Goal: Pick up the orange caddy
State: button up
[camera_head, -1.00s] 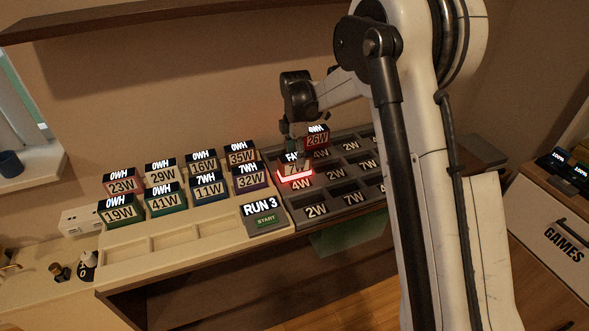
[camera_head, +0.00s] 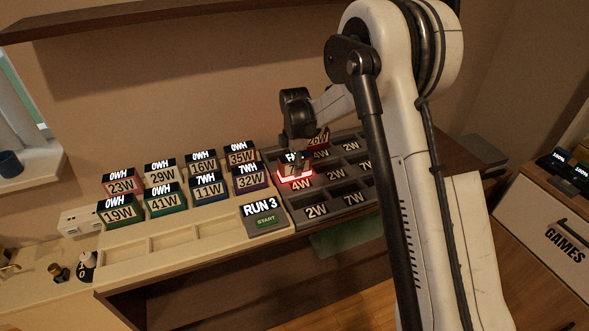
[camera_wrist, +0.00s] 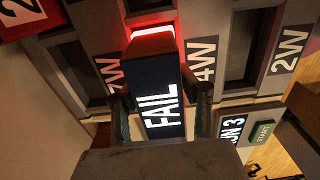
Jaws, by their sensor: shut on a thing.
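A caddy with a FAIL display (camera_wrist: 163,105) stands in a red-lit slot of the dark grey rack (camera_head: 335,211), above a 4W label. Its body colour is hard to tell under the red glow and behind my gripper. My gripper (camera_wrist: 162,117) is shut on this caddy, one finger on each side, in the wrist view. In the head view my gripper (camera_head: 297,152) comes down on it from above and hides most of it. I cannot tell whether the caddy is raised from the slot.
Several coloured caddies, such as the 32W one (camera_head: 250,180), stand in the cream rack (camera_head: 180,240) at left. A red 26W caddy (camera_head: 318,140) is just behind my gripper. A RUN 3 START box (camera_head: 263,218) sits in front. Several dark slots are empty.

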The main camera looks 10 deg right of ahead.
grip_shut()
